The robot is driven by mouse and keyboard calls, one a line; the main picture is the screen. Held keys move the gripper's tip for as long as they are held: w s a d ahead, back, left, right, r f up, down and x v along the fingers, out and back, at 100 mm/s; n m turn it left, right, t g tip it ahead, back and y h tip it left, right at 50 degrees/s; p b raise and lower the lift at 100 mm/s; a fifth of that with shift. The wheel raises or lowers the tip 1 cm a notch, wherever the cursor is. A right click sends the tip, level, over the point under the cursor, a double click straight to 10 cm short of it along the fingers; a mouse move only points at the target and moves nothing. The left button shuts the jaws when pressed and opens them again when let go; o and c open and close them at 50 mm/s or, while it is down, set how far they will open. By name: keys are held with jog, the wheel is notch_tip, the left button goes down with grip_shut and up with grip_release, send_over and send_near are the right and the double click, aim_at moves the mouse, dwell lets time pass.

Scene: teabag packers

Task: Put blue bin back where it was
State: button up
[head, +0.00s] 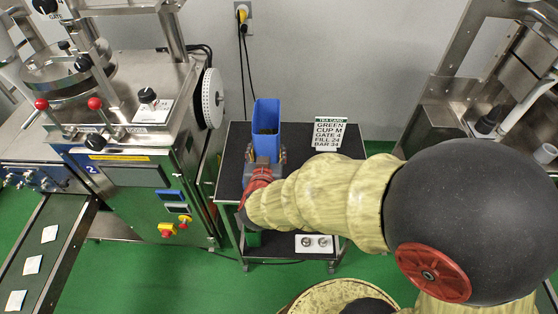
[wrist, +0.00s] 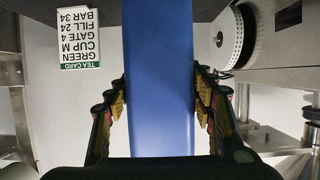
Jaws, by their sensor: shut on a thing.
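The blue bin (head: 266,118) stands upright at the black cart top, with dark contents visible in its open top. My gripper (head: 264,158) is shut on it from the near side. In the wrist view the blue bin (wrist: 158,80) fills the middle of the picture, with the fingers of my gripper (wrist: 160,105) pressed to its two sides. The bin's lower part is hidden by my gripper in the head view, so I cannot tell whether it touches the cart top.
The dark-topped cart (head: 352,160) holds a tea card (head: 328,132) at its back right. A white plate with two round metal pieces (head: 314,243) is lower at the front. Packing machines stand left (head: 130,170) and right (head: 470,100). The wall is close behind.

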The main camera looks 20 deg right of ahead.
jog(key=w+d+f+b, duration=0.1)
jog(key=f, duration=0.1)
jog(key=w+d+f+b, duration=0.1)
jog(key=w+d+f, duration=0.1)
jog(key=w+d+f+b, duration=0.1)
jog(key=f, duration=0.1)
jog(key=shift+w+d, duration=0.15)
jog(key=shift+d, duration=0.15)
jog(key=shift+w+d+f+b, duration=0.1)
jog(key=shift+f+b, duration=0.5)
jog(key=shift+f, duration=0.3)
jog(key=shift+w+d+f+b, duration=0.1)
jog(key=shift+f+b, duration=0.5)
jog(key=shift+f, duration=0.25)
jog(key=shift+f, duration=0.2)
jog(key=o, duration=1.7)
